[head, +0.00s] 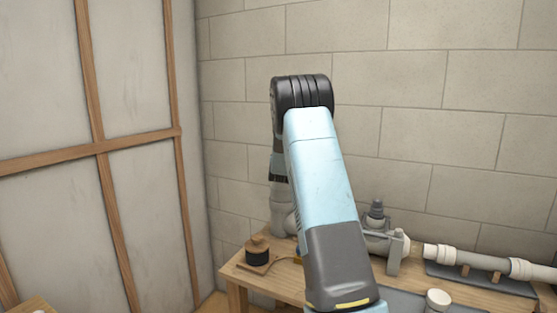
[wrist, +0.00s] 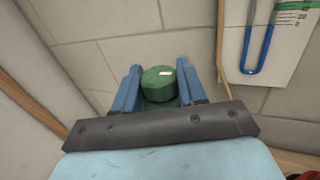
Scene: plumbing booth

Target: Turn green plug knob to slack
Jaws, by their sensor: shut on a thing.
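The green plug knob (wrist: 158,83) shows in the wrist view as a round green cap with a small pale mark on its top. My gripper (wrist: 160,84) has its two blue fingers on either side of the knob, shut on it. The lower part of the knob is hidden behind the gripper's dark bar. In the head view my blue and black arm covers the middle, and neither the knob nor the gripper fingers can be made out there.
A wooden bench (head: 239,276) stands by the block wall, with a black spool (head: 257,251) at its left end. A grey valve fitting (head: 378,228) and a pale pipe (head: 455,257) lie to the right. In the wrist view a chart board (wrist: 270,40) hangs at upper right.

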